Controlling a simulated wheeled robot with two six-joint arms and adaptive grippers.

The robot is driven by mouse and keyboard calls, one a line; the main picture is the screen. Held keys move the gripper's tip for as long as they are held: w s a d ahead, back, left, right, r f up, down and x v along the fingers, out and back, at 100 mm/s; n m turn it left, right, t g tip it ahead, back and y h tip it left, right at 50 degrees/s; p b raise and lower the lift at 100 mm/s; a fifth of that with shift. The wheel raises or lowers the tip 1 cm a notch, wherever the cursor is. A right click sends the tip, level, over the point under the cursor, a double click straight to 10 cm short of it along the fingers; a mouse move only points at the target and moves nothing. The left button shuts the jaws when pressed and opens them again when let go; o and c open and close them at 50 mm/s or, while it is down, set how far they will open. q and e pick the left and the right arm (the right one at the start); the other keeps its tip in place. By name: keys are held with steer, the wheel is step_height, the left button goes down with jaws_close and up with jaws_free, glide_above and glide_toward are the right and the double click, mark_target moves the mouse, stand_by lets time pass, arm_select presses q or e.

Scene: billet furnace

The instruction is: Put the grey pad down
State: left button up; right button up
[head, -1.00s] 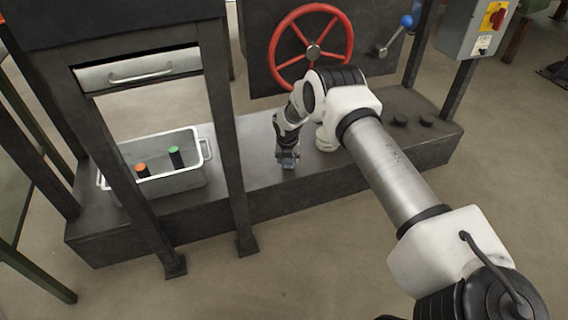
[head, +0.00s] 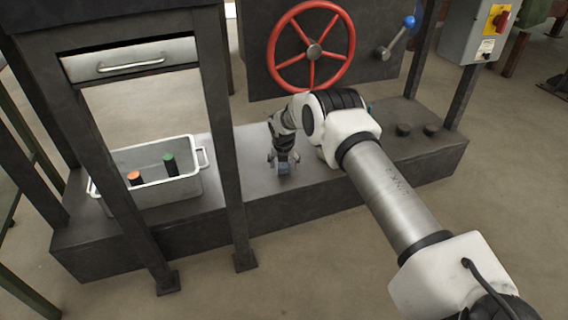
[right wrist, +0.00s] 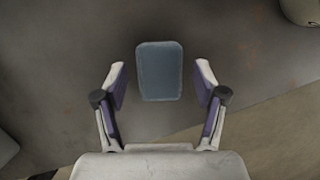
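The grey pad (right wrist: 160,71), a blue-grey rounded rectangle, shows in the right wrist view between and slightly beyond the fingertips. It appears to lie flat on the dark plinth top (head: 250,150). My right gripper (right wrist: 160,86) is open, with one finger on each side of the pad and a clear gap to both. In the head view my right gripper (head: 284,160) points down, low over the plinth, right of the light tray; the pad is tiny there. My left gripper is not in view.
A light grey tray (head: 175,191) holds an orange-topped and a green-topped dark cylinder at left. A dark post (head: 222,150) stands between tray and gripper. A red handwheel (head: 345,60) and a blue-knobbed lever (head: 398,38) are behind. Two dark knobs (head: 403,130) stand on the plinth at right.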

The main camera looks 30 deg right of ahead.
mark_target(284, 165)
steer(key=shift+r+p, duration=0.3)
steer(key=shift+r, duration=0.05)
steer(key=p+v, duration=0.2)
steer(key=v, duration=0.1)
steer(key=shift+r, duration=0.15)
steer(key=s+a+p, duration=0.2)
steer(key=s+p, duration=0.1)
steer(key=s+a+p, duration=0.2)
steer(key=shift+s+r, duration=0.15)
steer(key=shift+s, duration=0.05)
steer(key=s+a+f+m+g+y, duration=0.1)
steer(key=s+a+f+m, duration=0.1)
steer(key=s+a+m, duration=0.5)
steer(key=s+a+f+m+y+p, duration=0.1)
steer(key=s+a+f+m+y, duration=0.2)
steer(key=s, duration=0.7)
steer(key=s+a+f+m+g, duration=0.1)
steer(key=s+a+f+m, duration=0.1)
steer(key=s+a+m, duration=0.55)
steer(key=s+d+r+m+h, duration=0.1)
steer(key=s+m, duration=0.5)
steer(key=s, duration=0.1)
steer(key=s+d+r+m+h, duration=0.1)
steer(key=s+m, duration=0.5)
steer(key=s, duration=0.2)
steer(key=shift+s+d+r+g, duration=0.25)
steer(key=shift+s+r+g, duration=0.05)
steer(key=shift+r+g, duration=0.1)
